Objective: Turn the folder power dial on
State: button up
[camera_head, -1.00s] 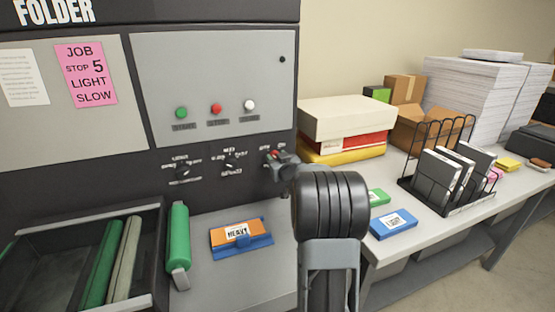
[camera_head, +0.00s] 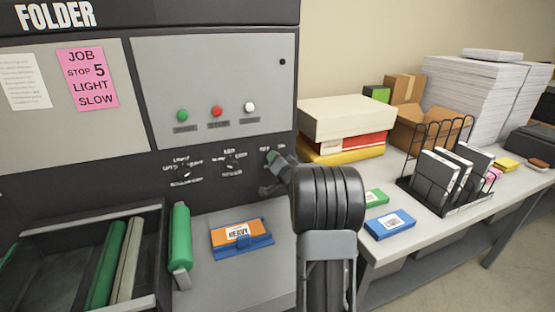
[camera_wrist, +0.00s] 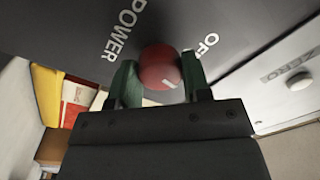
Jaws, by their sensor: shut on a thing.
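The red power dial (camera_wrist: 160,66) sits on the dark folder panel between my gripper's green fingertips in the wrist view. A short white mark shows on its lower right edge. The words POWER (camera_wrist: 124,28) and OFF (camera_wrist: 203,46) are printed on the panel around it. My gripper (camera_head: 274,160) is at the right end of the folder's row of controls in the head view, where it hides the dial. It also shows in the wrist view (camera_wrist: 158,78), shut on the dial with one finger on each side.
Two other dials (camera_head: 186,172) are left of my gripper, below green, red and white buttons (camera_head: 216,111). A HEAVY box (camera_head: 240,236) and green roller (camera_head: 180,238) lie below. A side table (camera_head: 432,222) with boxes and binders stands right.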

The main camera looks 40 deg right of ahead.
jog(key=shift+f+m+p, duration=0.1)
jog(key=shift+m+p, duration=0.5)
jog(key=shift+m, duration=3.1)
jog(key=shift+h, duration=0.3)
jog(key=o, duration=0.9)
jog(key=shift+o, duration=0.2)
jog(key=shift+s, duration=0.15)
jog(key=b+v, duration=0.2)
jog(key=v, duration=1.1)
jog(key=shift+s, duration=0.35)
jog(key=shift+a, duration=0.1)
